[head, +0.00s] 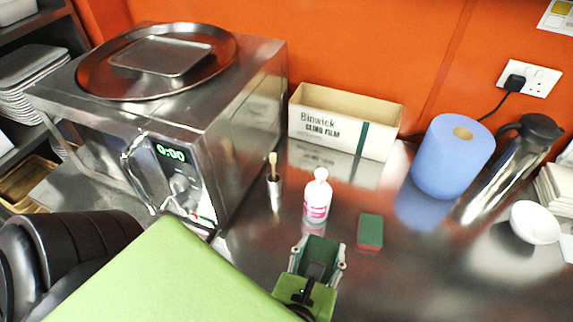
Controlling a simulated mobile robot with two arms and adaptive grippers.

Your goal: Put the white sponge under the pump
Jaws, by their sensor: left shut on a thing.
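My left gripper (318,243) is over the steel counter (420,285), in the lower middle of the head view. It is shut on a dark green-topped block (321,247) that looks like a sponge. The block's lower part is hidden, so I cannot see any white on it. A white bottle with a pink label and narrow top (317,199) stands upright just beyond the gripper; it may be the pump. A red sponge with a green top (370,232) lies to the right of the gripper. My right gripper is out of view.
A steel oven (240,120) stands left. A blue paper roll (450,160), steel flask (510,165) and white bowl (534,222) stand right. The front right counter is clear.

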